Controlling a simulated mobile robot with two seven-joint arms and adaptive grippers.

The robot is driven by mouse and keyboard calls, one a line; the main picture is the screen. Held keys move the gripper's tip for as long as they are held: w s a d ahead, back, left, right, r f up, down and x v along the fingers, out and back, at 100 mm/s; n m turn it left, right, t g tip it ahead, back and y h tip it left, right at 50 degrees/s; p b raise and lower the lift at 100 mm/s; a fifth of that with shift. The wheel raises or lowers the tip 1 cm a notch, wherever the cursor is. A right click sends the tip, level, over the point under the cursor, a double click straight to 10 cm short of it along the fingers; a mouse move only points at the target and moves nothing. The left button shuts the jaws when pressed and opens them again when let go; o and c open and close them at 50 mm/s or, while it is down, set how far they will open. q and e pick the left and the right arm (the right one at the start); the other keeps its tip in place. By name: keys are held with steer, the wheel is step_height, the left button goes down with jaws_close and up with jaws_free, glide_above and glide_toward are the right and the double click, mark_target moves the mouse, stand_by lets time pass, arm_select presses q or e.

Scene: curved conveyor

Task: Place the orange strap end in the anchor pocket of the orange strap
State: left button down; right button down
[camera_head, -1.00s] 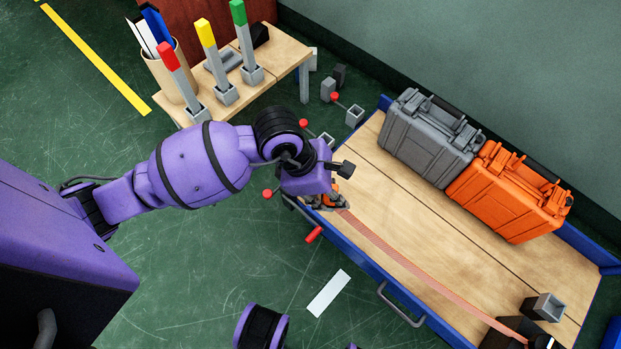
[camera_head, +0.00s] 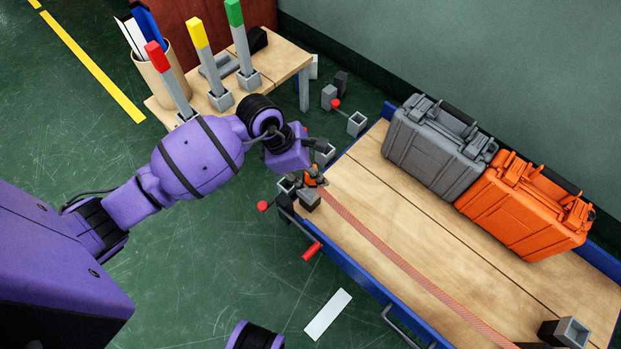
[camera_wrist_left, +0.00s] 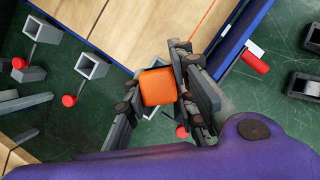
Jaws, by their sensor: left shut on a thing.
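My left gripper (camera_head: 312,187) is at the near left corner of the wooden bed, shut on the orange strap end (camera_wrist_left: 157,86). The wrist view shows this orange block between the fingers (camera_wrist_left: 165,95). The orange strap (camera_head: 400,262) runs from there across the bed to the lower right. A grey square pocket (camera_head: 287,185) sits beside the gripper at the bed's corner, partly hidden. In the wrist view, a grey piece shows partly behind the block; I cannot tell whether the block is in a pocket. My right gripper is not in view.
Other grey pockets (camera_head: 357,123) with red-tipped handles stand along the bed's left end. A grey case (camera_head: 437,147) and an orange case (camera_head: 525,206) line the far side. A small table (camera_head: 285,65) holds coloured sticks. The bed's middle is otherwise clear.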

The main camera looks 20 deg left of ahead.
mark_target(310, 180)
arm_select(q)
steer(key=f, duration=0.1)
steer(key=f+b, duration=0.1)
steer(key=f, duration=0.2)
steer(key=shift+w+a+b, duration=0.2)
steer(key=shift+w+b, duration=0.05)
steer(key=shift+b, duration=0.05)
steer(key=shift+r, duration=0.1)
steer(key=c, duration=1.5)
jaws_free()
steer(key=shift+o, duration=0.2)
steer(key=p+v, duration=0.4)
steer(key=v, duration=0.8)
steer(key=shift+s, duration=0.1)
